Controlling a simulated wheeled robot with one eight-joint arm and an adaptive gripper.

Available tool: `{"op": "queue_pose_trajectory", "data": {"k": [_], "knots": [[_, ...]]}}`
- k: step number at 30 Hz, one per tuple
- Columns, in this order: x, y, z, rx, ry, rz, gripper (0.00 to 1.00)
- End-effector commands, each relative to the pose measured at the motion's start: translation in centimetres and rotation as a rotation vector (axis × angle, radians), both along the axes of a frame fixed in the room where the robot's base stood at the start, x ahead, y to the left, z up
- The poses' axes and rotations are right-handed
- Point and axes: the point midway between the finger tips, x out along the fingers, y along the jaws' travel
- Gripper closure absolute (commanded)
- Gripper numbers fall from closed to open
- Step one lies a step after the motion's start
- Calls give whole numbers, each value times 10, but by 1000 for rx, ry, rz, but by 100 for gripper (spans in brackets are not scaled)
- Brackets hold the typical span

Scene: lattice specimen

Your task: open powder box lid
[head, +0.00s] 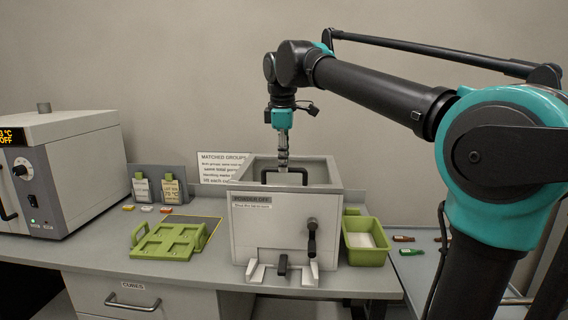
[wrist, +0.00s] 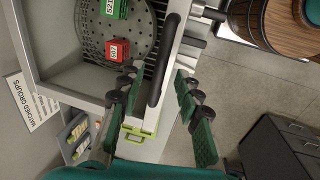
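The powder box (head: 270,232) is a grey-white box with a "POWDER OFF" label, standing on the bench in the head view. A black bar handle (head: 284,171) runs across its top near the front; it also shows in the wrist view (wrist: 167,55). The inside shows in the wrist view, with a perforated round plate (wrist: 88,47); I cannot tell whether a clear lid covers it. My gripper (head: 283,157) points down just above the handle. In the wrist view its green-padded fingers (wrist: 156,76) are apart, with the handle's near end between them, not visibly gripped.
A red cube (wrist: 117,49) and a green cube (wrist: 114,8) lie on the plate. A black crank (head: 311,238) sits on the box front. A green tray (head: 168,240) is left, a green bin (head: 366,240) right, and an oven (head: 60,172) far left.

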Motion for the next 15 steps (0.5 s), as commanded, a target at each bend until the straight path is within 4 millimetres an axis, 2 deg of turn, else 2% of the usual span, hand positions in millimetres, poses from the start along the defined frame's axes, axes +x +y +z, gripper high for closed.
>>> {"op": "queue_pose_trajectory", "data": {"k": [5,13,15], "knots": [[2,0,-11,0,0,0,66],[2,0,-12,0,0,0,66],[2,0,-12,0,0,0,72]]}}
